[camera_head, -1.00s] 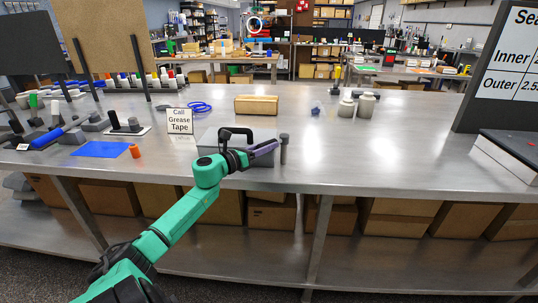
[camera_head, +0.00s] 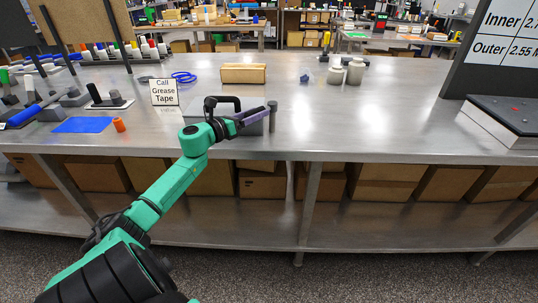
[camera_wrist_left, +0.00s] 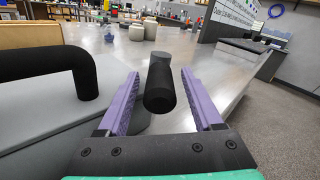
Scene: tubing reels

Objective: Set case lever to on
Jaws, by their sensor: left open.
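The case is a grey box with a black handle on top, near the front edge of the table; the case (camera_head: 205,106) is partly hidden behind my left arm in the head view. Its black handle also shows at the left of the left wrist view (camera_wrist_left: 60,62). The lever (camera_head: 272,117) is a dark upright post with a rounded end at the case's right side. In the left wrist view the lever (camera_wrist_left: 160,85) lies between the two purple fingers. My left gripper (camera_head: 256,115) is open around it, with gaps visible on both sides. My right gripper is out of view.
A "Call Grease Tape" sign (camera_head: 164,92) stands left of the case. An orange piece (camera_head: 118,125) and a blue mat (camera_head: 84,125) lie left. The table's right middle is clear.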

